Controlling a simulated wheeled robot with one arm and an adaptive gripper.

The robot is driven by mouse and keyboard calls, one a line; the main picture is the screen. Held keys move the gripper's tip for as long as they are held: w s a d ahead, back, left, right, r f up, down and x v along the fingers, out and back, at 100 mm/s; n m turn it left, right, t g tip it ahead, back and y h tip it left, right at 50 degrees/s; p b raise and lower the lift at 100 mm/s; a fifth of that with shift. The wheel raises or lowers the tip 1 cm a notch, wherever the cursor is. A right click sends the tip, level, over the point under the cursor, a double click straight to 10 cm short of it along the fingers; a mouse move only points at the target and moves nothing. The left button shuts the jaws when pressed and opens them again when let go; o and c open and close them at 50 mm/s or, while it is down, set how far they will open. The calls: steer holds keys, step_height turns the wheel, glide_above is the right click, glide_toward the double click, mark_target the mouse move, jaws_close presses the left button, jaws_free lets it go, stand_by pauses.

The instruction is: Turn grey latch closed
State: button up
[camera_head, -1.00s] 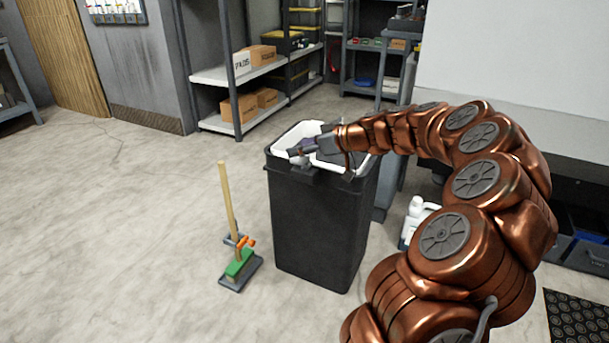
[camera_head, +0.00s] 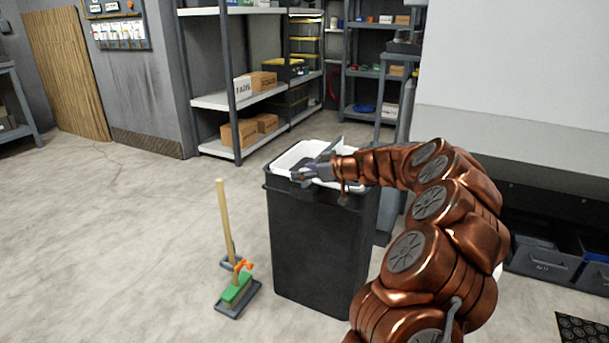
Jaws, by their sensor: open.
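My gripper (camera_head: 305,173) is at the end of my copper-coloured arm, at the left part of the open top of a black bin (camera_head: 318,245) with a white liner (camera_head: 290,157). The gripper is open; its fingers are small here and point left. I see nothing held between them. I cannot make out a grey latch for certain; the gripper and my wrist cover part of the bin's rim. Whether the gripper touches the rim or is just above it, I cannot tell.
A green-headed brush with a wooden handle (camera_head: 225,215) stands on the floor left of the bin. Shelves with cardboard boxes (camera_head: 238,133) stand behind. A grey drawer bin (camera_head: 543,262) is at the right. The floor at left is clear.

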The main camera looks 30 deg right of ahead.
steer(key=shift+w, duration=0.1)
steer(key=shift+c, duration=0.3)
steer(key=shift+f, duration=0.1)
jaws_close()
steer(key=shift+a, duration=0.1)
